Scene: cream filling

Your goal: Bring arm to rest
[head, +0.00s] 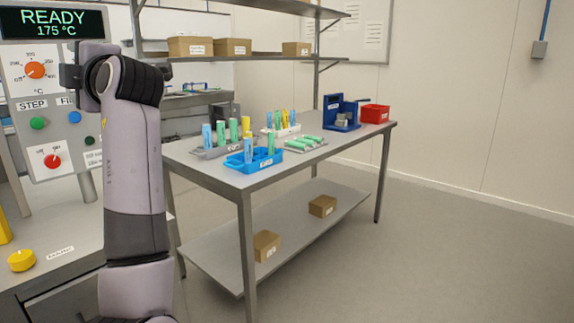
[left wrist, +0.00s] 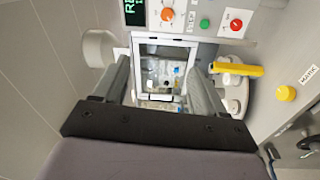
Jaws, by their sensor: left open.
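My left arm (head: 132,190) stands upright at the left of the head view, bent at the top in front of a control panel. Its gripper is mostly hidden there. In the left wrist view, my left gripper (left wrist: 160,80) is open, with its two fingers apart and nothing between them. Beyond the fingers is a white-framed window (left wrist: 160,66) on the machine, and I cannot tell how far it is from the fingertips. My right arm and gripper are in neither view.
The control panel (head: 40,135) has knobs and a display (head: 52,23) reading READY 175 °C. A yellow handle (left wrist: 236,69) lies right of the fingers. The floor at right is clear.

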